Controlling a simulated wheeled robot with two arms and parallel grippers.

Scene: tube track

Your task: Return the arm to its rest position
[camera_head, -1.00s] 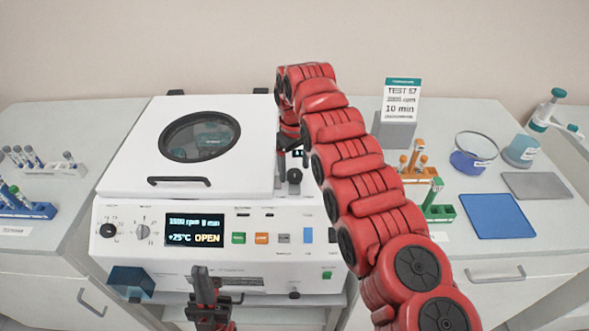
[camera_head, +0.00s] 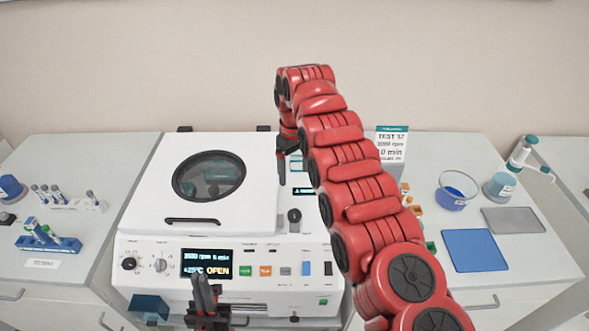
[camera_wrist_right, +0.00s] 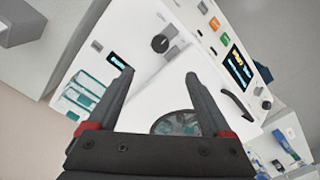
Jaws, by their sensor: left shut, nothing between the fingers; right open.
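My right arm, red and jointed, comes in from the lower right of the head view and reaches over the right part of the centrifuge (camera_head: 290,255). Its gripper (camera_head: 282,168) points down there, small and partly hidden by the arm. In the right wrist view the right gripper (camera_wrist_right: 160,85) is open, with nothing between its two dark fingers. My left gripper (camera_head: 203,292) is at the bottom of the head view, in front of the centrifuge's front panel, shut and empty. The centrifuge's white lid (camera_head: 150,205) with a round window looks lowered; the display (camera_head: 207,263) reads OPEN.
Tube racks, including a blue one (camera_head: 50,244), stand on the left bench. On the right bench are a sign (camera_head: 391,143), a blue bowl (camera_head: 456,190), a bottle (camera_head: 500,186), a blue mat (camera_head: 468,250) and a grey mat (camera_head: 512,220). My right arm partly hides coloured racks.

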